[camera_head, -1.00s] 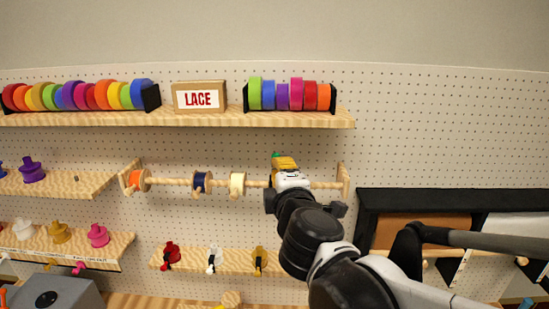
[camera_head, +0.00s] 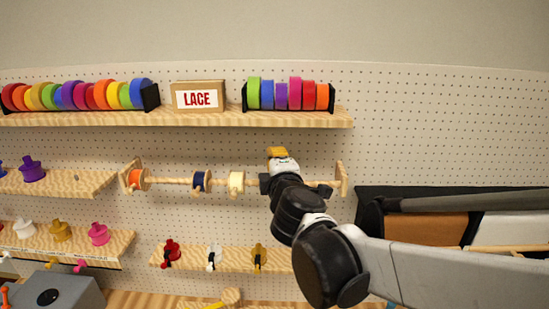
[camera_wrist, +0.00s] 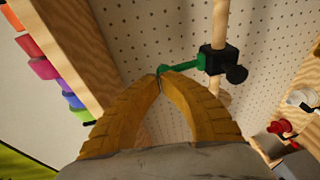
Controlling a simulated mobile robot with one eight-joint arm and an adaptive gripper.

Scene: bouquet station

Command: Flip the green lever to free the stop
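The green lever (camera_wrist: 183,66) shows in the wrist view, sticking out to the left from a black stop (camera_wrist: 214,59) with a round knob. The stop sits around a wooden rod (camera_wrist: 219,22). My gripper (camera_wrist: 160,80) has its two yellow fingers curved together with the tips meeting. The lever's bent free end is right at the fingertips; I cannot tell whether it is touched or pinched. In the head view, my gripper (camera_head: 277,152) is in front of the right part of the rod (camera_head: 218,182). The lever and stop are hidden there by my wrist.
Orange (camera_head: 137,179), blue (camera_head: 200,180) and cream (camera_head: 236,183) spools hang on the rod left of my gripper. A shelf (camera_head: 200,117) with ribbon rolls and a LACE box (camera_head: 199,97) is above. A lower shelf (camera_head: 190,259) holds small spools.

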